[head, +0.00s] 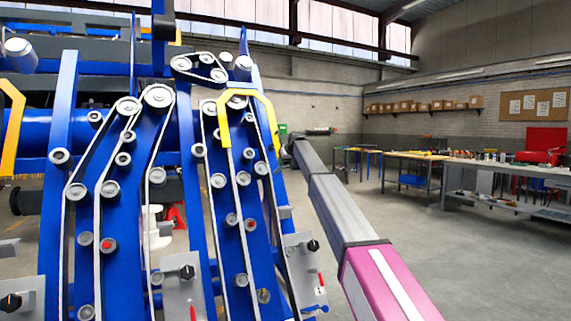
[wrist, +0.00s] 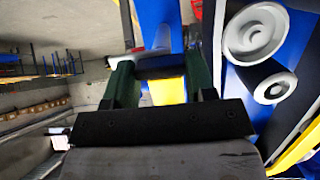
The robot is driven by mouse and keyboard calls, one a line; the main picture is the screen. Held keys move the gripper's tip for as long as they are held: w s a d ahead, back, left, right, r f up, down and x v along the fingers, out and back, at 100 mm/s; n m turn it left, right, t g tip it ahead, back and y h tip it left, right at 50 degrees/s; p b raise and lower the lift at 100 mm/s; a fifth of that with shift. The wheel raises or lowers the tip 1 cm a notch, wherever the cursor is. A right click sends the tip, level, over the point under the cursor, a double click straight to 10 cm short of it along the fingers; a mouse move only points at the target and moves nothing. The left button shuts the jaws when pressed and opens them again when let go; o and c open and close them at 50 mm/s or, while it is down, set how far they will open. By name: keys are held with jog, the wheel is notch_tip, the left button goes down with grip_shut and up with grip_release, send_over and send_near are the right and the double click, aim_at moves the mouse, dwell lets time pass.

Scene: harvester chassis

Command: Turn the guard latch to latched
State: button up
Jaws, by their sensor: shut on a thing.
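My gripper (wrist: 160,68) is at the blue machine, beside the right leg of a yellow hooped guard (head: 250,94). In the wrist view its two green fingers stand apart with a dark bar (wrist: 160,73) spanning between their tips. I take this bar to be the guard latch, and my gripper is shut on it. A yellow piece (wrist: 170,91) shows between the fingers, close to the bar. In the head view my arm and the machine hide the latch, and only a bit of green shows at the arm's far end. The latch's angle cannot be read.
Blue machine beams (head: 62,200) carry belts and several rollers. Grey plates with black knobs (head: 187,272) stand low at the front. Two pale rollers (wrist: 254,34) are close to the right of my gripper in the wrist view. Workbenches (head: 410,168) stand far right, with open floor before them.

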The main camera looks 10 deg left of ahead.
jog(key=shift+n, duration=0.3)
jog(key=n+h, duration=0.1)
jog(key=n, duration=0.2)
jog(key=shift+s+a+t, duration=0.1)
jog(key=shift+t, duration=0.3)
jog(key=n+t, duration=0.1)
jog(key=n, duration=0.3)
jog(key=n+t, duration=0.1)
jog(key=n, duration=0.3)
jog(key=shift+s+f+h, duration=0.15)
jog(key=shift+h, duration=0.25)
jog(key=shift+n+t, duration=0.7)
jog(key=shift+n, duration=1.5)
jog(key=shift+f, duration=0.1)
jog(key=o, duration=0.9)
jog(key=shift+o, duration=0.2)
